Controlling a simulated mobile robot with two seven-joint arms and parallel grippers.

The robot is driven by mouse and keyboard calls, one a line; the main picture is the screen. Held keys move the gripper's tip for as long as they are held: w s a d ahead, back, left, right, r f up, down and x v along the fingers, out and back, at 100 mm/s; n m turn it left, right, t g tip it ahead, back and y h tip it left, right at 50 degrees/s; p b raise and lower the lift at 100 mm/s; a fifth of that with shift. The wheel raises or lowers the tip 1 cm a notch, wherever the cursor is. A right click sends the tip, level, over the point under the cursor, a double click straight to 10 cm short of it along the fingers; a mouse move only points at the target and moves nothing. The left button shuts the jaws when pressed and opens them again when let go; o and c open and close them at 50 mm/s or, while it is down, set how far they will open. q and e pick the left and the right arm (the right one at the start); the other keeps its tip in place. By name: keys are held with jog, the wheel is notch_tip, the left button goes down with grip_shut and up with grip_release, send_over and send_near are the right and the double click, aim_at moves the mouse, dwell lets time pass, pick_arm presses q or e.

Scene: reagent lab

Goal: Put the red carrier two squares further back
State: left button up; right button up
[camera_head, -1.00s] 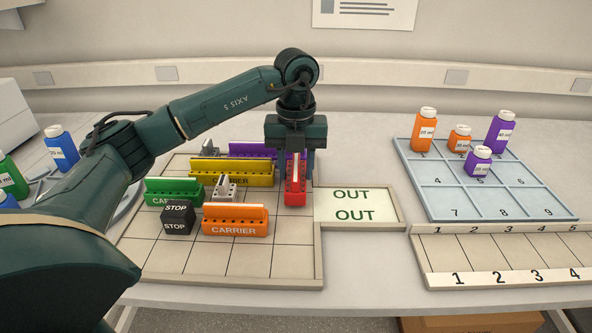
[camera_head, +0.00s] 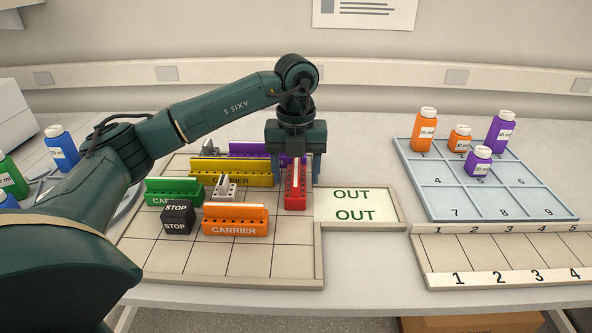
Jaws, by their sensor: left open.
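The red carrier (camera_head: 296,200) stands lengthwise, front to back, at the right side of the gridded board (camera_head: 250,262), just left of the OUT area. My left gripper (camera_head: 296,165) is right above its far part, pointing down with fingers spread to either side of it. The gripper is open and the carrier stands on the board. The gripper body hides the carrier's far end and part of the purple carrier (camera_head: 247,149) behind. My right gripper is not in view.
A yellow carrier (camera_head: 222,179), a green carrier (camera_head: 165,191), an orange carrier (camera_head: 236,225) and a black STOP block (camera_head: 178,222) stand on the board. The OUT tray (camera_head: 354,205) is empty. A blue numbered tray (camera_head: 440,200) with bottles stands right. The board's front squares are clear.

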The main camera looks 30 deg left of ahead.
aim_at(296, 170)
pick_arm(q)
notch_tip(296, 170, up, 12)
jog(key=p, duration=0.1)
dwell(0.7)
